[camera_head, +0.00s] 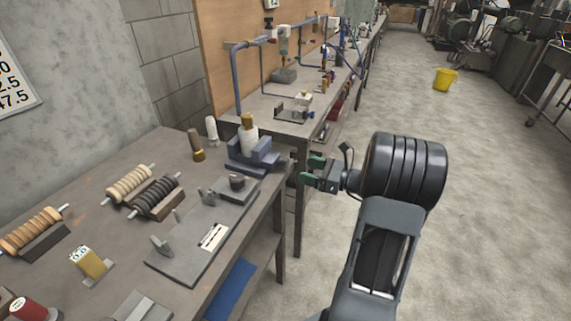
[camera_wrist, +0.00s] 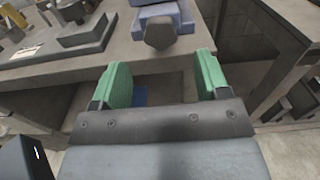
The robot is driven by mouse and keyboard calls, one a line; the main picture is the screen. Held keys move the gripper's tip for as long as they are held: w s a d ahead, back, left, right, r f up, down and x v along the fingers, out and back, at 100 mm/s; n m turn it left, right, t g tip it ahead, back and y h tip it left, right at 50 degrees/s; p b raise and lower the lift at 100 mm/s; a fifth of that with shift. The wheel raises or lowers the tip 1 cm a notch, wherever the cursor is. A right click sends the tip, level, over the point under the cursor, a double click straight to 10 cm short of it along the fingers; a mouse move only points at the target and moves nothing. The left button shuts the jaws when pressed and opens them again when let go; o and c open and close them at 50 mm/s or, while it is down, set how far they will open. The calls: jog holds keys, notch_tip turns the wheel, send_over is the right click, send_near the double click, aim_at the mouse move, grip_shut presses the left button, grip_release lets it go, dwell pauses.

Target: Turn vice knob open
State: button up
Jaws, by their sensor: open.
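The blue-grey vice (camera_head: 252,154) stands near the right edge of the workbench, with a white and brown cylinder (camera_head: 249,137) upright at its jaws. Its knob is hard to make out in the head view, close to my gripper's tips. In the wrist view the dark, many-sided knob (camera_wrist: 160,32) shows at the front of the blue vice body (camera_wrist: 179,12). My gripper (camera_head: 307,170) is off the bench edge, just right of the vice. Its green fingers (camera_wrist: 161,82) are open and empty. The knob lies ahead of them, roughly centred between them, not gripped.
A grey plate fixture (camera_head: 190,262) lies on the bench (camera_head: 95,215) in front of the vice. A second bench stretches behind. The floor (camera_head: 480,210) at right is clear, with a yellow bucket (camera_head: 445,79) far off.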

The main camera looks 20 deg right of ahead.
aim_at(287, 165)
jog(key=x, duration=0.8)
jog(key=shift+s, duration=0.1)
jog(key=c, duration=0.9)
jog(key=shift+f+n+b, duration=0.35)
jog(key=shift+n+b, duration=0.35)
jog(key=shift+b, duration=0.45)
jog(key=shift+n+b, duration=0.7)
jog(key=shift+r+n+b, duration=0.3)
jog(key=shift+n+b, duration=0.5)
jog(key=shift+n, duration=0.2)
jog(key=shift+c, duration=0.2)
